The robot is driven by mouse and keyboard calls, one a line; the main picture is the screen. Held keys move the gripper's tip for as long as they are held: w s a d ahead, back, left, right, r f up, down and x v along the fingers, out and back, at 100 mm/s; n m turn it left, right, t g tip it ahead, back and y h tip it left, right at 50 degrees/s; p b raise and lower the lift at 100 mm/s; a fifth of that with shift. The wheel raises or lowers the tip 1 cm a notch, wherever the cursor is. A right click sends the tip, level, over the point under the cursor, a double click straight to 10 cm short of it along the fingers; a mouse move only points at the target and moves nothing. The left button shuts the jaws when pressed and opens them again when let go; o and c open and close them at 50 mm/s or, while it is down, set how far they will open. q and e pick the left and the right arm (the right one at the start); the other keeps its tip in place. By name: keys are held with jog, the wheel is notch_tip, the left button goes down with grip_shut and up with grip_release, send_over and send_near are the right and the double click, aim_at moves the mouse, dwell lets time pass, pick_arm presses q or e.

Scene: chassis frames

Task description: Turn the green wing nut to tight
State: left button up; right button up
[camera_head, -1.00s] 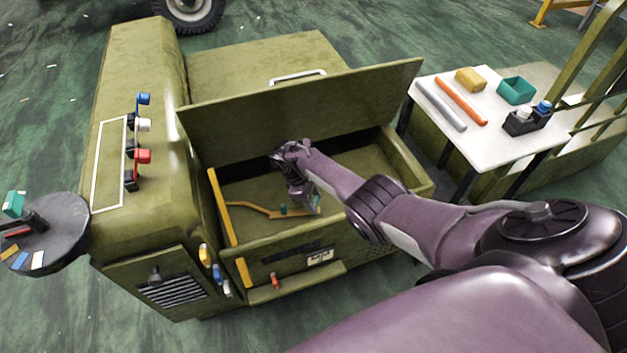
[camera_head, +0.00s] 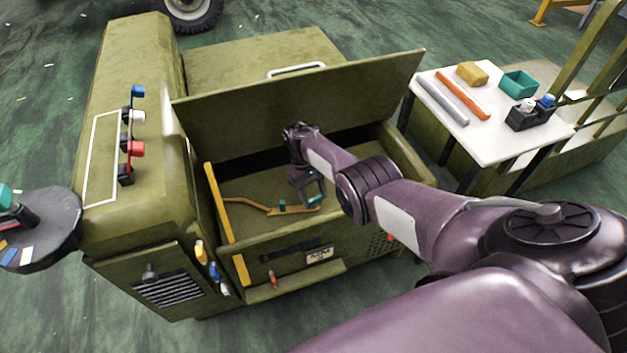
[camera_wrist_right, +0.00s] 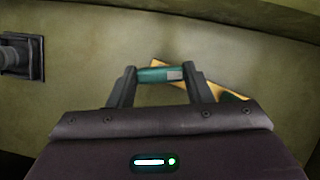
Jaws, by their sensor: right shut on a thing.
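The green wing nut (camera_wrist_right: 160,74) sits between the two fingers of my right gripper (camera_wrist_right: 162,80) in the right wrist view. The fingers are shut on it. In the head view my right gripper (camera_head: 314,197) reaches down into the open olive box, at the right end of an orange strap (camera_head: 245,203). The nut shows there only as a small green patch (camera_head: 315,200), partly covered by the fingers. A second small green piece (camera_head: 282,205) stands on the strap to the left. I cannot read how tight the nut is. My left gripper is not in view.
The raised lid (camera_head: 300,105) stands behind my right arm, and the box's front wall (camera_head: 290,245) is close in front. A dark square fitting (camera_wrist_right: 20,57) is at left in the wrist view. A white table (camera_head: 490,145) with several items stands at right.

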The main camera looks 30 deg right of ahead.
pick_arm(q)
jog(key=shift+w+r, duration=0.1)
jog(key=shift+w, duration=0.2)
pick_arm(e)
jog(key=shift+m, duration=0.4)
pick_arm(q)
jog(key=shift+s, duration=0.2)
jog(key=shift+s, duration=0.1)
pick_arm(e)
jog(key=o, duration=1)
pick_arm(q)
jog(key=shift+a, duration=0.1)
